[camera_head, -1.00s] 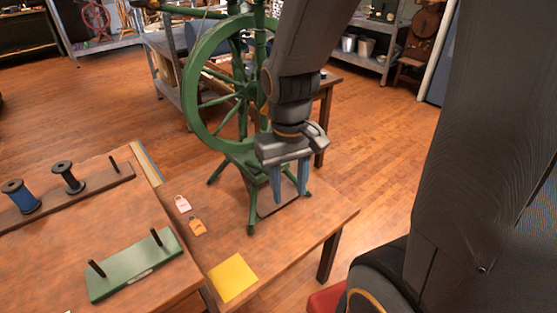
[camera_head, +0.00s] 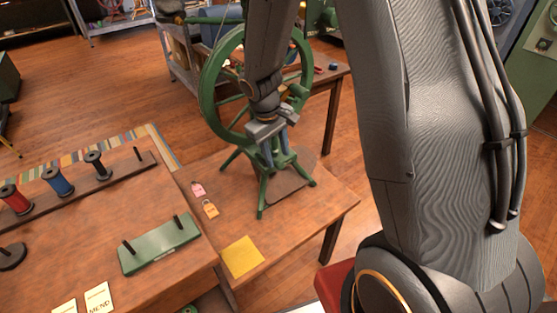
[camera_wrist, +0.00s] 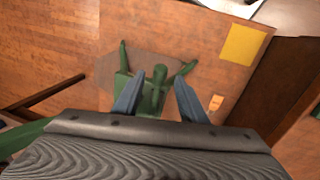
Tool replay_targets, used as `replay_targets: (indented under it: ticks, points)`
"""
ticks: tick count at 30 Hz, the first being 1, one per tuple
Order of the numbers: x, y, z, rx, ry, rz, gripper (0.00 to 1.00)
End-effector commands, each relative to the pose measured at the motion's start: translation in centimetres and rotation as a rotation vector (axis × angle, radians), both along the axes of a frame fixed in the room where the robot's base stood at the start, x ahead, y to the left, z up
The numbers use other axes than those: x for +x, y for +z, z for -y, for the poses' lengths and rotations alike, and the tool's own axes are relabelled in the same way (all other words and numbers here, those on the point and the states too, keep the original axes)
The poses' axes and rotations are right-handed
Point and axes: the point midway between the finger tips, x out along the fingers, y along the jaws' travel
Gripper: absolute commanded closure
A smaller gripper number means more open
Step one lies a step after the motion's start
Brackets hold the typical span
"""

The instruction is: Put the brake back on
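The green spinning wheel (camera_head: 207,100) stands upright on the small wooden table (camera_head: 316,222). I cannot make out the brake as a separate part in either view. My gripper (camera_head: 274,158) points down over the wheel's base, on the near right side of the rim. In the wrist view my gripper (camera_wrist: 160,90) is open, its two blue fingers apart. A green part of the wheel (camera_wrist: 152,98) shows between them in that view; I cannot tell whether they touch it. My arm hides part of the wheel's rim and upper frame.
Pink (camera_head: 198,189) and orange (camera_head: 210,208) tags and a yellow sheet (camera_head: 242,256) lie on the small table. Left, another table holds a rack of spools (camera_head: 123,176), a green pegged board (camera_head: 160,243) and cards (camera_head: 98,298). A red seat (camera_head: 333,285) is near my arm.

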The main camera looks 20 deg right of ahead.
Motion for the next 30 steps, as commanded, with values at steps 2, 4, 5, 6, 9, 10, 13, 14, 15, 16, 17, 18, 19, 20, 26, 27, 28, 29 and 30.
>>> replay_targets:
  ticks: [2, 4, 5, 6, 9, 10, 13, 14, 15, 16, 17, 18, 19, 20, 26, 27, 28, 29, 30]
  points:
    - [0.0, -1.2, 0.2, 0.001, -0.001, -0.002, 0.62]
    - [0.1, -2.1, 0.4, 0.000, 0.000, -0.002, 0.62]
    - [0.1, -2.4, 0.4, 0.001, -0.001, -0.001, 0.62]
    - [0.2, -2.7, 0.5, 0.001, -0.001, -0.001, 0.62]
    - [0.2, -3.4, 0.6, 0.001, -0.001, 0.000, 0.62]
    - [0.2, -3.6, 0.6, 0.001, -0.001, 0.001, 0.62]
    - [0.3, -3.8, 0.6, 0.002, -0.001, 0.002, 0.62]
    - [0.3, -3.9, 0.6, 0.002, -0.001, 0.002, 0.62]
    - [0.3, -3.9, 0.6, 0.002, -0.001, 0.002, 0.62]
    - [0.3, -3.9, 0.6, 0.002, -0.001, 0.002, 0.62]
    - [0.3, -3.9, 0.6, 0.002, -0.001, 0.002, 0.62]
    - [0.3, -3.9, 0.6, 0.002, -0.001, 0.002, 0.62]
    - [0.3, -3.9, 0.6, 0.002, -0.001, 0.002, 0.62]
    - [0.3, -3.9, 0.6, 0.002, -0.001, 0.002, 0.62]
    - [0.3, -3.8, 0.6, 0.001, -0.001, 0.001, 0.96]
    - [0.3, -3.8, 0.6, 0.001, -0.001, 0.001, 1.00]
    - [0.3, -3.8, 0.6, 0.001, -0.001, 0.001, 1.00]
    - [0.3, -3.8, 0.6, 0.001, -0.001, 0.001, 1.00]
    - [0.3, -3.9, 0.6, 0.001, -0.001, 0.001, 1.00]
